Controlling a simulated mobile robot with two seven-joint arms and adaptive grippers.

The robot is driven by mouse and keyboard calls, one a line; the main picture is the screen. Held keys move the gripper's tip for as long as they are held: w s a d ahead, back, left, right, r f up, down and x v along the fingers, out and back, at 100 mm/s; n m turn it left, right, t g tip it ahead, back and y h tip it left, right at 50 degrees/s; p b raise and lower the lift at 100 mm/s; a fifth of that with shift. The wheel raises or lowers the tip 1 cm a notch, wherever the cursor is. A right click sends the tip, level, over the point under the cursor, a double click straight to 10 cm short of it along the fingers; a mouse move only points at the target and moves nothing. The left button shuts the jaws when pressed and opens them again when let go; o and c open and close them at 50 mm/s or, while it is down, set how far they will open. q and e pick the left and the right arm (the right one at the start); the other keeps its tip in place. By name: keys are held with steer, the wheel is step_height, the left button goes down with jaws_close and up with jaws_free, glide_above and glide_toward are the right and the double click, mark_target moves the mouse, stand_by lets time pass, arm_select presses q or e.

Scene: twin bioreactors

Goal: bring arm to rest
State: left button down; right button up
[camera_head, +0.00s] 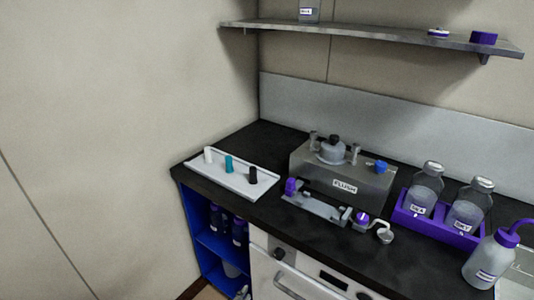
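Neither of my arms nor grippers shows in the head view. The view holds a dark bench (283,229) in a corner. On it stands a grey metal unit (318,173) labelled "FLUSH", with a dark-knobbed round lid (332,151) and a blue cap (381,166) on top. A white tray (221,181) at the left end holds a white, a teal and a black upright piece. A purple rack (408,221) at the right holds two labelled bottles (425,188).
A wash bottle (488,262) with a purple top stands at the right front. A small fixture (316,206) with purple parts sits before the metal unit. A shelf (380,36) hangs above. A blue open cabinet (199,238) and a white appliance (266,278) are below.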

arm_select(q)
steer(key=s+a+n+g+y+p, duration=0.1)
steer(key=s+a, duration=0.3)
steer(key=s, duration=0.6)
steer(key=s+a+n+g+y+p, duration=0.2)
steer(key=s+a+p, duration=0.1)
steer(key=s, duration=0.7)
steer(key=s+a+n+g+y+p, duration=0.2)
steer(key=s+a, duration=0.4)
steer(key=s, duration=0.4)
steer(key=shift+s+p, duration=0.35)
steer(key=shift+p, duration=0.15)
arm_select(e)
steer(key=w+r+t, duration=0.1)
steer(key=w+r, duration=0.2)
steer(key=r, duration=0.5)
steer(key=shift+w+a+r, duration=0.25)
steer(key=shift+a+r, duration=0.05)
steer(key=shift+r, duration=0.1)
steer(key=shift+w, duration=0.1)
steer(key=shift+w+a+r, duration=0.15)
steer(key=shift+w+r, duration=0.05)
steer(key=shift+w, duration=0.35)
steer(key=shift+s, duration=0.2)
